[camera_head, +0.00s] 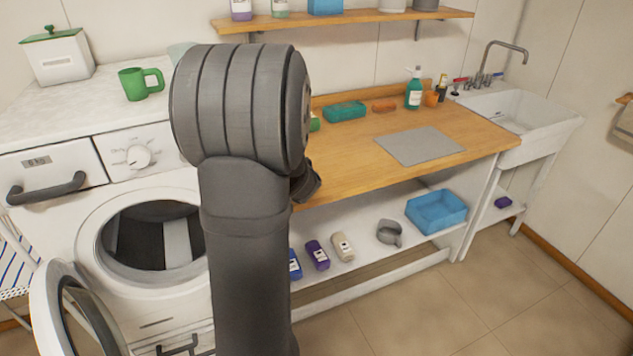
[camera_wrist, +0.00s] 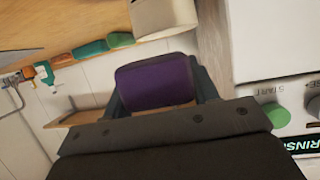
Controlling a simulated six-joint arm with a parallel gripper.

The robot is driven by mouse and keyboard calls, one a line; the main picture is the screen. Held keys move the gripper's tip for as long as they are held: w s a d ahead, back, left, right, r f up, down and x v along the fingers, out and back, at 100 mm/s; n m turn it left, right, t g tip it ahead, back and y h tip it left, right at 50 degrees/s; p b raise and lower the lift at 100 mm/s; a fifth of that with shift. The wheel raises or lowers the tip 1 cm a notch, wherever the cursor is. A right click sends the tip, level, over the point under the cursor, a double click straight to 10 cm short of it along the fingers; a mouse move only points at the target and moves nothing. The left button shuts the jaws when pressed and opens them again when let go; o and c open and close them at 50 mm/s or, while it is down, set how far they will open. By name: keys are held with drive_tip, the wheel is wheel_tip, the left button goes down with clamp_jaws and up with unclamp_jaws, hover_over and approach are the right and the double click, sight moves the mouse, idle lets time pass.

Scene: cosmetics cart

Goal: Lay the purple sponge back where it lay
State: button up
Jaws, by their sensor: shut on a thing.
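The purple sponge (camera_wrist: 157,82) fills the middle of the wrist view. My gripper (camera_wrist: 160,88) is shut on it, with a dark finger at each side. In the head view my arm hides the gripper and the held sponge. A small purple object (camera_head: 503,202) lies on the low shelf under the sink at the right; it is too small to identify surely.
Below are a blue bin (camera_head: 436,210) and several bottles. The washing machine (camera_head: 105,225) has its door open.

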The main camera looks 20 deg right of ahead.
drive_tip(key=s+d+n+y, duration=0.1)
drive_tip(key=d, duration=1.8)
drive_tip(key=w+a+f, duration=0.2)
drive_tip(key=w, duration=0.1)
drive_tip(key=w+a+f, duration=0.2)
drive_tip(key=w+f, duration=0.1)
drive_tip(key=w+a+f, duration=0.2)
drive_tip(key=w, duration=0.1)
drive_tip(key=shift+w+a+f, duration=0.1)
drive_tip(key=shift+w+f, duration=0.05)
drive_tip(key=shift+f, duration=1.95)
drive_tip(key=shift+f, duration=0.1)
drive_tip(key=o, duration=1)
drive_tip(key=shift+c, duration=0.2)
